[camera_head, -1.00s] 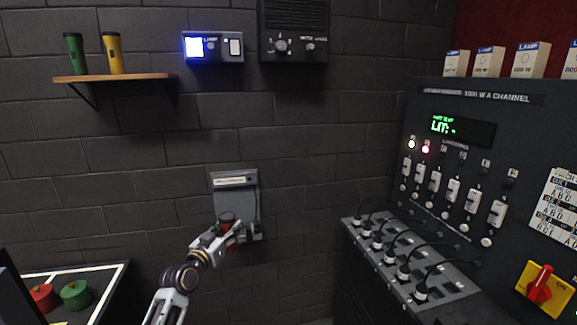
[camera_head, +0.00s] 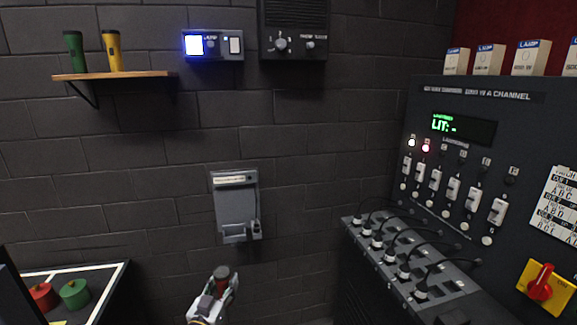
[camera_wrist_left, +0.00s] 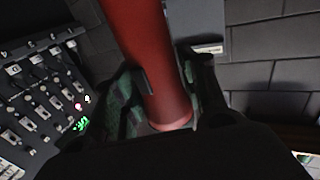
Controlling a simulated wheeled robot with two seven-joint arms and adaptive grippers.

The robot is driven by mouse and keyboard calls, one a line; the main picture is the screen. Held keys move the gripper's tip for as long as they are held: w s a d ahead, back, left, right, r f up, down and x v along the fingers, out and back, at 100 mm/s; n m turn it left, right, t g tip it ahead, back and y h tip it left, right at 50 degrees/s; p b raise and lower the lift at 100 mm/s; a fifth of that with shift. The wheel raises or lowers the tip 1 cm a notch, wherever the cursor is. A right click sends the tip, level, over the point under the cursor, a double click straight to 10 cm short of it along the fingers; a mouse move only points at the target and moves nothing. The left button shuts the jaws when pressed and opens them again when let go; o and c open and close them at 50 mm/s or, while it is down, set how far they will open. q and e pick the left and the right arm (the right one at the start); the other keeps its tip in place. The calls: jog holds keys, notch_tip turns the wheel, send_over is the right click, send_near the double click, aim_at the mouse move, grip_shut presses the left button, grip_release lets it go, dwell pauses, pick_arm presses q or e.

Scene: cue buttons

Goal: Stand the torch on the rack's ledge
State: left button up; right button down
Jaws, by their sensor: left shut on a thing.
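A red torch (camera_wrist_left: 150,50) is held in my left gripper (camera_wrist_left: 165,95), whose fingers close around its body. In the head view the torch (camera_head: 222,272) shows as a short dark red end at the tip of my left gripper (camera_head: 221,282), low in the middle. The gripper is in front of and below the grey wall holder, apart from it. The tall dark rack (camera_head: 480,115) stands at the right, with sliders and a green display. A grey ledge (camera_head: 455,290) with plugs and black cables juts from its front. My right gripper is not seen.
A grey wall holder (camera_head: 234,205) is empty. A wooden shelf (camera_head: 125,76) carries a green torch (camera_head: 74,52) and a yellow torch (camera_head: 112,51). Lamp boxes (camera_head: 488,60) stand on the rack top. Red and green rolls (camera_head: 75,292) lie on a table at lower left.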

pick_arm(q)
jog(key=s+a+f+n+y, duration=0.2)
jog(key=s+f, duration=0.5)
jog(key=s, duration=0.5)
jog(key=shift+f+y, duration=0.2)
jog(key=shift+y, duration=0.5)
jog(key=shift+a, duration=0.1)
jog(key=shift+a, duration=0.1)
